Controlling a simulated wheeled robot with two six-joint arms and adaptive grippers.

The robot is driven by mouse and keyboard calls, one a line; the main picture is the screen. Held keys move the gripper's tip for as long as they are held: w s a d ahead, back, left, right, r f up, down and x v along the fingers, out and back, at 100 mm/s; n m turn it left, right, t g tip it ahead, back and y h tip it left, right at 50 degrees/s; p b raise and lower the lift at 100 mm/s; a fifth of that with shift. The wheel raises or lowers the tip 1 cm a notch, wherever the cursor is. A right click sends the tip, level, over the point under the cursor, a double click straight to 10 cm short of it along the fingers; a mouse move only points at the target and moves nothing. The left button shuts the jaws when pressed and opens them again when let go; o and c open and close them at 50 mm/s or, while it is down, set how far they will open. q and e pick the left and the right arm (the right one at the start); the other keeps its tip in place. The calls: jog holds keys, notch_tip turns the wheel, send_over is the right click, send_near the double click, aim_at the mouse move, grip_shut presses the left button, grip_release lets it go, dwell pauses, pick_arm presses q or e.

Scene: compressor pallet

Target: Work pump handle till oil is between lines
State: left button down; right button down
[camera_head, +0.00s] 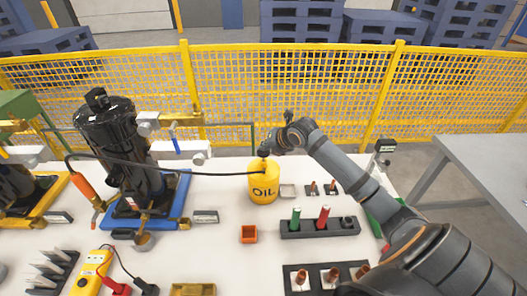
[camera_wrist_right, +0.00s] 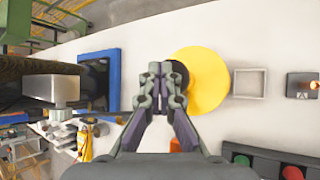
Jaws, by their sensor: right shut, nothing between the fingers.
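The yellow oil can (camera_head: 264,188), marked OIL, stands upright on the white table. A black hose (camera_head: 215,173) runs from its top to the left, towards the black compressor (camera_head: 112,135) on a blue base. My right gripper (camera_head: 268,152) is at the can's top and covers most of the pump handle there. In the right wrist view the gripper (camera_wrist_right: 161,72) is shut and empty, over the left edge of the yellow can (camera_wrist_right: 208,82). Whether it touches the handle I cannot tell. The oil level and its lines are too small to make out. My left gripper is out of view.
Right of the can are a small pale square tray (camera_head: 288,191) and a dark rack (camera_head: 320,227) with green and red pieces. An orange box (camera_head: 249,234) sits in front. A yellow mesh fence (camera_head: 300,95) stands behind the table.

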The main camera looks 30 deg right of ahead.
aim_at(265, 153)
jog(key=shift+s+f+b, duration=0.1)
jog(key=shift+f+b, duration=0.7)
jog(key=shift+f, duration=0.55)
dwell(0.8)
jog(key=shift+r+p, duration=1.85)
jog(key=shift+r, duration=0.25)
notch_tip(265, 153, up, 5)
jog(key=p, duration=0.4)
jog(key=shift+r, duration=0.1)
